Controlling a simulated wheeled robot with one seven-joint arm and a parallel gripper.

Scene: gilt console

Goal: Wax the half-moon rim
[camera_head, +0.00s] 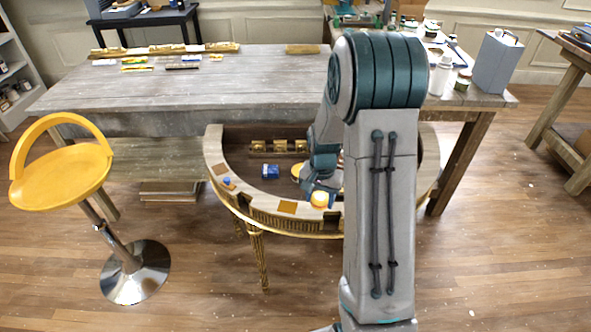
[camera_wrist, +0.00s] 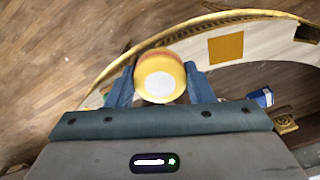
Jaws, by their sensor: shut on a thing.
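The gilt half-moon console (camera_head: 213,150) stands in front of the long workbench, with a pale curved rim, a dark inner area and gilt legs. My gripper (camera_head: 318,198) is over the front part of the rim. It is shut on a round yellow-orange thing with a pale disc on its end, perhaps a wax pad (camera_head: 320,199). In the wrist view this pad (camera_wrist: 160,76) sits between the two blue fingers, over the pale rim (camera_wrist: 192,52). I cannot tell whether it touches the rim. My arm hides the console's right part.
An orange-brown square (camera_head: 287,207) lies on the rim left of my gripper. A blue box (camera_head: 270,171) and several gilt blocks (camera_head: 278,146) are inside the curve. A yellow stool (camera_head: 62,178) stands at left. The workbench (camera_head: 200,92) is behind, its middle clear.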

